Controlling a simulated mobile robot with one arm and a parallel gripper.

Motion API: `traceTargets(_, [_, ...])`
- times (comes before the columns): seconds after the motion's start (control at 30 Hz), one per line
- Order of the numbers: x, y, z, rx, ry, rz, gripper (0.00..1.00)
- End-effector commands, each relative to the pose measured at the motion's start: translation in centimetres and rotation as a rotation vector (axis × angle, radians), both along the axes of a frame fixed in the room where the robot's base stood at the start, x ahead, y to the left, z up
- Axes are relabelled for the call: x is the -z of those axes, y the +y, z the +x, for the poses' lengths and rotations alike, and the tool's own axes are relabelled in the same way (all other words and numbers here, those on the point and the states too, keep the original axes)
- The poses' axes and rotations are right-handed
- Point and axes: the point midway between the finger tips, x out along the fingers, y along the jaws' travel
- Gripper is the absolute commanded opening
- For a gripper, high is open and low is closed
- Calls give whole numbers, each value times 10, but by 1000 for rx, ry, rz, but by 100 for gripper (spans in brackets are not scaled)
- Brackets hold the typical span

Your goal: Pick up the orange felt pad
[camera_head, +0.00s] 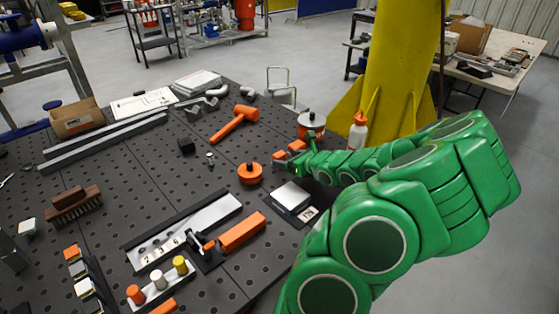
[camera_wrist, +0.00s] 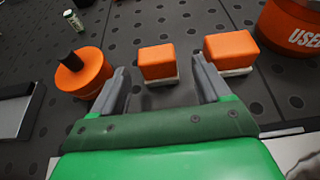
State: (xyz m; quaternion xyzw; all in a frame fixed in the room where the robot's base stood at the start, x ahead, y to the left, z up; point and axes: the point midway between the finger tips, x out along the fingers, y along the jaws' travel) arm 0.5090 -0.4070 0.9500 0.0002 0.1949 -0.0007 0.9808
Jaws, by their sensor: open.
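Two orange blocks with pale undersides, which look like felt pads, lie on the black perforated table (camera_head: 110,210). In the wrist view the nearer orange pad (camera_wrist: 157,62) shows between and just beyond the fingertips of my gripper (camera_wrist: 160,72); the other orange pad (camera_wrist: 231,48) lies to the right, past the right finger. In the head view the pads are small: one (camera_head: 279,156) and the other (camera_head: 297,145) sit by my gripper (camera_head: 288,162) at the table's right side. My gripper is open and empty. I cannot tell contact with either pad.
An orange round piece with a black knob (camera_wrist: 84,73) is close to the left finger. An orange mallet (camera_head: 236,122) lies farther back, and a square metal plate (camera_head: 290,197) lies in front.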

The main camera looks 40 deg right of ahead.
Motion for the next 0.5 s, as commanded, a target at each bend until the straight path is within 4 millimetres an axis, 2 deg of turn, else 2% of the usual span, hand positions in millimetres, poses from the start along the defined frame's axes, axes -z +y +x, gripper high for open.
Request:
traceTargets(0.27, [4, 1, 13, -2, 1, 0, 77])
traceTargets(0.5, [10, 4, 37, -5, 2, -1, 77])
